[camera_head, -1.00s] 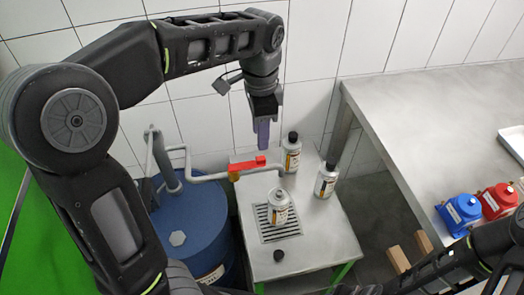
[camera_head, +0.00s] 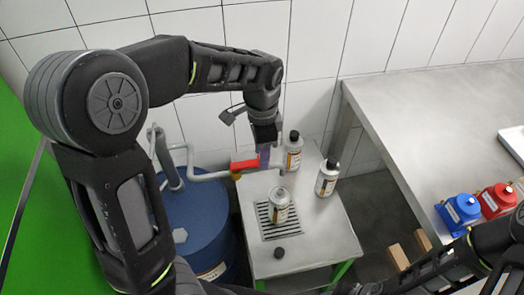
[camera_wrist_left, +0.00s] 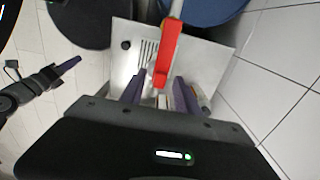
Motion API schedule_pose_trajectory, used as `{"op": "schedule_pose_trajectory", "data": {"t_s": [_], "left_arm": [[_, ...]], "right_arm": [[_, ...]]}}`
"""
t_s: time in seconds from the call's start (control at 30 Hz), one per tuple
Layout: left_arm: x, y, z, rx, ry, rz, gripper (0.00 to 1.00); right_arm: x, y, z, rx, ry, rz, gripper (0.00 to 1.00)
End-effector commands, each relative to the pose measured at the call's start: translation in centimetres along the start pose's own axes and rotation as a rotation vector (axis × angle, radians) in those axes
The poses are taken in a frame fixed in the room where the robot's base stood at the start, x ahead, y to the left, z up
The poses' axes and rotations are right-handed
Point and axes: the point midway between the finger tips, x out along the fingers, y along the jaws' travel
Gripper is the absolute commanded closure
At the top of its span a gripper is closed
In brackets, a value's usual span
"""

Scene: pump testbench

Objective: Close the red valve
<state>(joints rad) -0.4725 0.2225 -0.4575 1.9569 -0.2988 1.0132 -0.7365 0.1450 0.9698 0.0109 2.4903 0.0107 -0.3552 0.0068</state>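The red valve handle (camera_head: 244,164) sits on the grey pipe (camera_head: 208,177) above the small metal table. My left gripper (camera_head: 265,156) points down at the right end of the handle. In the left wrist view the red handle (camera_wrist_left: 167,55) reaches between the two purple fingers of my left gripper (camera_wrist_left: 158,90), which stand apart on either side of its end. Whether a finger touches the handle I cannot tell. In the left wrist view my right gripper (camera_wrist_left: 68,66) shows at the far left; its fingers look side-on. In the head view its tips are out of frame.
A blue drum (camera_head: 196,222) stands left of the small table (camera_head: 318,238). An uncapped bottle (camera_head: 279,206) stands on the table's grate, with a black cap (camera_head: 279,253) nearby. Capped bottles stand behind (camera_head: 293,152) and at right (camera_head: 327,178). A steel bench (camera_head: 430,110) is at right.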

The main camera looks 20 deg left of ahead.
Motion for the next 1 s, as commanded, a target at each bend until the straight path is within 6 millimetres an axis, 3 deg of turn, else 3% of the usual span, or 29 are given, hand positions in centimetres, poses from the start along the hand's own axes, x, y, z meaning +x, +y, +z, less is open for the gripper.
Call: {"op": "schedule_pose_trajectory", "data": {"t_s": [0.5, 1.0], "left_arm": [[-0.05, -0.01, -0.01, 0.001, 0.000, -0.001, 1.00], [-0.08, -0.03, -0.02, 0.001, 0.001, -0.001, 1.00]], "right_arm": [[0.00, -0.01, 0.00, 0.000, 0.000, 0.000, 0.64], [-0.01, -0.01, -0.01, 0.000, 0.000, 0.000, 0.64]]}}
